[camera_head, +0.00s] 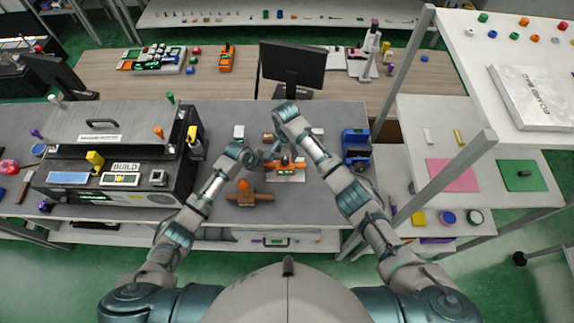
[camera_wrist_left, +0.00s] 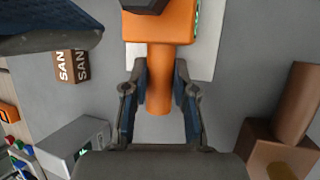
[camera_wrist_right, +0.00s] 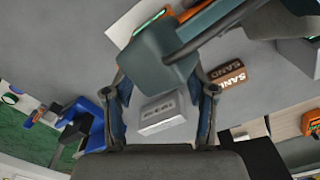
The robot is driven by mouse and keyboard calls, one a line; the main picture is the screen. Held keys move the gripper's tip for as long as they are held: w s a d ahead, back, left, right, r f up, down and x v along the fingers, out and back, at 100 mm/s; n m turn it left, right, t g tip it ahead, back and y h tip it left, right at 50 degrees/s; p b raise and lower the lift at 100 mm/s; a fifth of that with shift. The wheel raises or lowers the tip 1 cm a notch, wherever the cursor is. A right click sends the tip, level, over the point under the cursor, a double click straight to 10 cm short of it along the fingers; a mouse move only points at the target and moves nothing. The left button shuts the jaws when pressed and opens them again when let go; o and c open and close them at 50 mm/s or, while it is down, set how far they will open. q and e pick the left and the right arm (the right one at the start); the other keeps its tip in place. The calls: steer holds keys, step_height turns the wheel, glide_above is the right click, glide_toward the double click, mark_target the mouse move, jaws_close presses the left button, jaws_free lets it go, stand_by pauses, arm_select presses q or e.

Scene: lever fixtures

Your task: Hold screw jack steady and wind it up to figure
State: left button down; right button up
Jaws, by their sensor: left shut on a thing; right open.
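The screw jack (camera_head: 287,166) is an orange unit with a lit green display, on a pale plate (camera_head: 284,176) in the middle of the bench. In the left wrist view its orange housing (camera_wrist_left: 160,24) shows, with an orange cylinder (camera_wrist_left: 160,85) sticking out. My left gripper (camera_head: 262,158) is shut on that cylinder, one finger on each side. My right gripper (camera_wrist_right: 161,82) is open above the bench, close to the jack. The top of the jack is cut off in the left wrist view.
A brown wooden piece with an orange knob (camera_head: 248,195) lies in front. A SAND block (camera_wrist_right: 228,75) and a white box (camera_wrist_right: 162,112) stand behind the jack. A blue machine (camera_head: 357,145) is at the right, a large grey console (camera_head: 115,150) at the left.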

mark_target(285, 159)
step_height(285, 159, up, 12)
stand_by(0.7)
stand_by(0.4)
step_height(285, 159, down, 17)
steer(key=shift+a+f, duration=0.1)
steer(key=shift+a, duration=0.05)
stand_by(0.3)
jaws_close()
jaws_free()
steer(key=shift+f, duration=0.1)
